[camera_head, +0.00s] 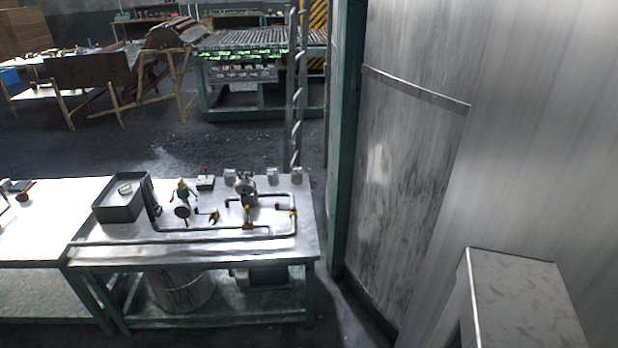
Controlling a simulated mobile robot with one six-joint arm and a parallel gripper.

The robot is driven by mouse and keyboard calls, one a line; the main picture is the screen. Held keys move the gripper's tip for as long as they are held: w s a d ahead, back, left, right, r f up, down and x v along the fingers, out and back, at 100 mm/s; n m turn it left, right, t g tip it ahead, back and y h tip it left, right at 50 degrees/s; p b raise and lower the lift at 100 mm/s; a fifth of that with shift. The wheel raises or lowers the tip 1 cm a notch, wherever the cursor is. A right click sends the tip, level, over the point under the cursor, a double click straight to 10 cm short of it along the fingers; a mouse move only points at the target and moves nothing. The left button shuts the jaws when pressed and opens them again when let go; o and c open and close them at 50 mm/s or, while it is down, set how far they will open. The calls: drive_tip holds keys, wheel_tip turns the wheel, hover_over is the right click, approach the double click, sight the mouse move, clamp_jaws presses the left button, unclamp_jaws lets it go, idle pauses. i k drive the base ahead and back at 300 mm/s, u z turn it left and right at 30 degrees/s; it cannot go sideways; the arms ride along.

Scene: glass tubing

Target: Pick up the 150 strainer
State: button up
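I cannot tell which thing is the 150 strainer, as the parts are small and no labels are readable. A metal workbench (110,255) with green legs holds several small parts and pipework. A dark rectangular tray (120,211) at its left holds a small pale ring-like piece (125,189). A green-and-yellow fitting (182,190) and a round gauge-like part (246,184) stand near the middle. Small grey blocks (272,177) line the back edge. My gripper is not in view.
Dark pipe (200,231) runs along the bench top. A pale table (25,235) adjoins at left. A bucket (183,290) sits on the lower shelf. A tall metal wall (410,160) and a grey box-shaped structure (515,300) fill the right. Dark floor behind the bench is open.

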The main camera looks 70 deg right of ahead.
sight(296, 172)
drive_tip(key=z, duration=1.2)
drive_tip(key=i, duration=0.6)
drive_tip(key=u, duration=0.1)
drive_tip(key=k, duration=0.6)
drive_tip(key=u, duration=0.05)
